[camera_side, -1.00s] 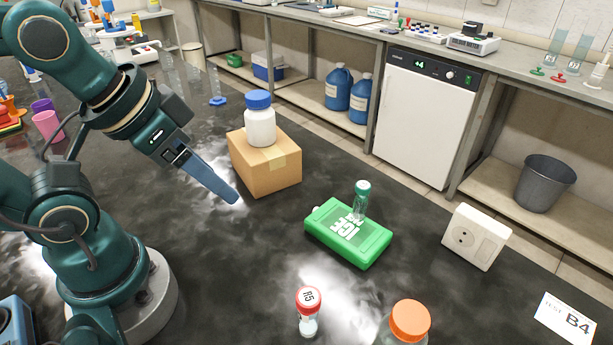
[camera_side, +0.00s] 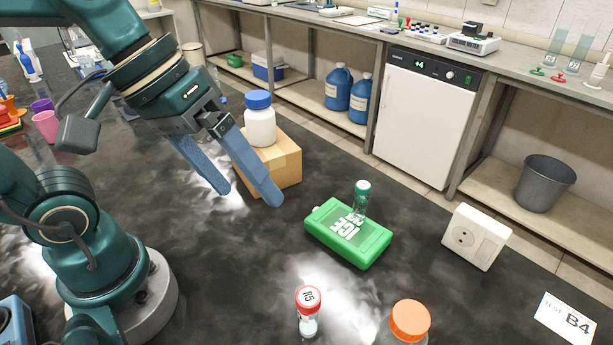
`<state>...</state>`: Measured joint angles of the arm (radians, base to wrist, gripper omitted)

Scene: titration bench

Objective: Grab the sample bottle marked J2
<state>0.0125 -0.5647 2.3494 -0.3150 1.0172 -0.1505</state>
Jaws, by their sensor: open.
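My gripper (camera_side: 250,195) is open and empty, its two blue fingers pointing down in front of the cardboard box. It is up and to the left of the green ice pack (camera_side: 330,238). I cannot make out the marking J2 anywhere.
A white jar with a blue lid (camera_side: 260,125) stands on the cardboard box (camera_side: 285,168). An orange-capped container (camera_side: 410,320) stands at the front edge. Bench between gripper and R5 bottle is clear.

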